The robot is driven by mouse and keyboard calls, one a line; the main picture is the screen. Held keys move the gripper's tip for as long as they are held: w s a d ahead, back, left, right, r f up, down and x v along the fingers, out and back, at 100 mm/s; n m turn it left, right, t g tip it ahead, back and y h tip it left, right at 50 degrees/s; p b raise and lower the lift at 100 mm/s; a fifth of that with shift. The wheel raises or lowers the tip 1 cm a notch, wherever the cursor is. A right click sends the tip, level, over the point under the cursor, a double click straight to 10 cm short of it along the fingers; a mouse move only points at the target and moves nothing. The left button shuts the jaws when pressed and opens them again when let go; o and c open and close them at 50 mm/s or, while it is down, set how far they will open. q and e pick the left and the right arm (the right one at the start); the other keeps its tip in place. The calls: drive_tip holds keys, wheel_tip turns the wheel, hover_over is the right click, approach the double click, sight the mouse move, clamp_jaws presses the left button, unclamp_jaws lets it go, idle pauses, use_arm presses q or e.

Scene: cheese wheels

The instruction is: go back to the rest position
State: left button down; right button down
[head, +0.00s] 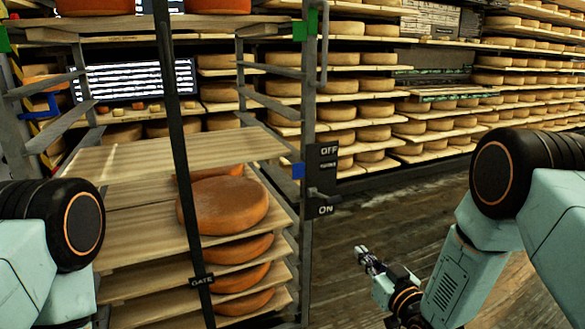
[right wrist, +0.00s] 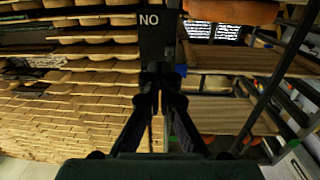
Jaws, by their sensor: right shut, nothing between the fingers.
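My right gripper (head: 366,259) is low in front of the wooden floor, right of the cheese rack. It is shut and empty, and touches nothing that I can see. In the right wrist view its closed fingers (right wrist: 160,78) point up the middle, with the picture upside down. My left arm shows at the left edge of the head view, but its gripper is out of view.
A metal rack (head: 309,95) holds wooden boards with orange cheese wheels (head: 222,204). A dark bar labelled GATE (head: 186,150) crosses its front. An OFF/ON switch panel (head: 328,168) is on its right post. Long cheese shelves (head: 365,155) stand behind. The floor (head: 360,212) at right is clear.

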drive_tip(key=s+d+f+m+g+h+p, duration=0.2)
drive_tip(key=s+f+g+h+p, duration=0.15)
drive_tip(key=s+f+g, duration=0.9)
drive_tip(key=s+r+g+p, duration=0.1)
drive_tip(key=s+g+p, duration=0.1)
drive_tip(key=s, duration=1.3)
drive_tip(key=s+r+m+g+h+p, duration=0.1)
drive_tip(key=s+p, duration=0.4)
drive_tip(key=s, duration=1)
drive_tip(key=shift+s+d+r+g, duration=0.35)
drive_tip(key=shift+d+g, duration=0.05)
drive_tip(key=shift+g, duration=0.15)
drive_tip(key=shift+h, duration=0.25)
